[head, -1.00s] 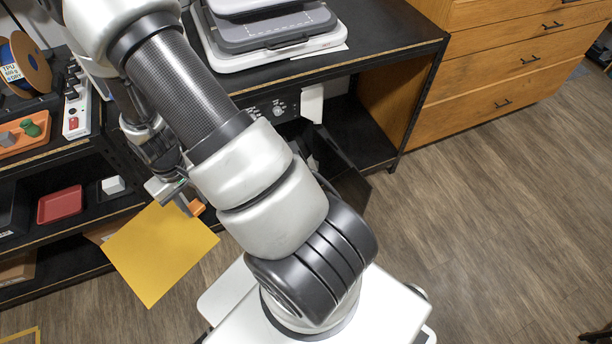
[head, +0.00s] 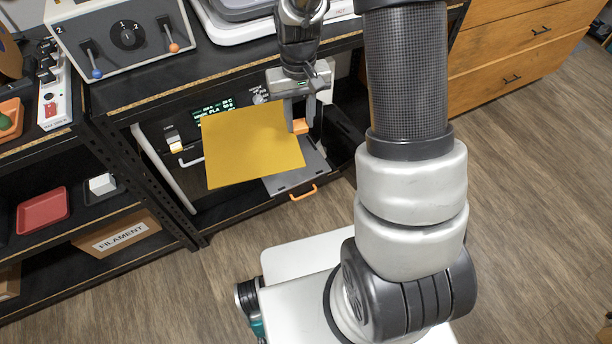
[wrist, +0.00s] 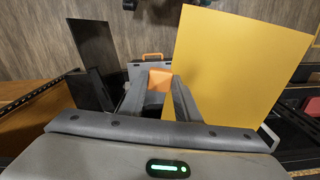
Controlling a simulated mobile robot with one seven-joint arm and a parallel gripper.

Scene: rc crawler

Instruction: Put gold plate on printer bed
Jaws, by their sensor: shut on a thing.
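The gold plate (head: 250,148) hangs from my gripper (head: 300,116) in the head view, in front of the printer (head: 158,150) under the bench. My gripper is shut on the plate's orange tab (head: 300,127). In the wrist view the plate (wrist: 235,70) spreads to the right of my gripper (wrist: 160,92), with the orange tab (wrist: 158,84) between the fingers. The grey printer bed (head: 284,183) with its orange handle (head: 303,193) shows partly behind the plate; the rest is hidden. The plate looks apart from the bed, but the gap is hard to judge.
A dark door panel (head: 345,140) stands open at the printer's right. The bench top (head: 215,65) overhangs the printer and carries a control box (head: 125,35) with levers. A shelf with a red tray (head: 42,210) is at the left.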

